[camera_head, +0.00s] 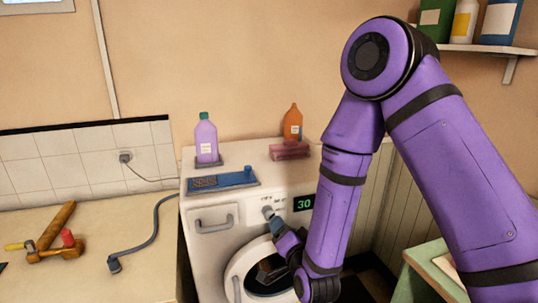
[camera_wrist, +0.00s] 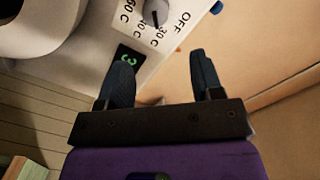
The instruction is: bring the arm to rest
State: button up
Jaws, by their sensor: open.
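My purple arm reaches down from the right in the head view. My gripper (camera_head: 276,226) is in front of the washing machine (camera_head: 214,245), near its grey dial (camera_head: 268,212). In the wrist view the two dark blue fingers of my gripper (camera_wrist: 160,62) stand apart with nothing between them. The dial (camera_wrist: 156,12) shows beyond the fingertips at the top, clear of them, with temperature marks and OFF around it. A green display (camera_head: 304,203) reads 30. My forearm hides part of the machine's right side.
The round door (camera_head: 238,274) is below my gripper. A purple bottle (camera_head: 206,140), an orange bottle (camera_head: 293,123), a blue tray (camera_head: 222,181) and pink cloths (camera_head: 289,151) are on the machine. A green table (camera_head: 430,262) stands right.

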jog(key=s+d+r+n+g+h, duration=0.1)
jog(key=d+r+n+g, duration=0.15)
jog(key=d+r, duration=0.5)
jog(key=s+d+r+n+g+h, duration=0.1)
jog(key=d+r+n+g, duration=0.3)
jog(key=r, duration=0.7)
jog(key=s+d+r+g+h, duration=0.1)
jog(key=s+d, duration=0.3)
jog(key=s, duration=0.4)
jog(key=s+d+r+g+h, duration=0.1)
jog(key=s+d+r, duration=0.3)
jog(key=s, duration=0.4)
jog(key=s+d+r+g+h, duration=0.1)
jog(key=s+d+r+g, duration=0.2)
jog(key=s+d, duration=0.3)
jog(key=shift+s, duration=1.15)
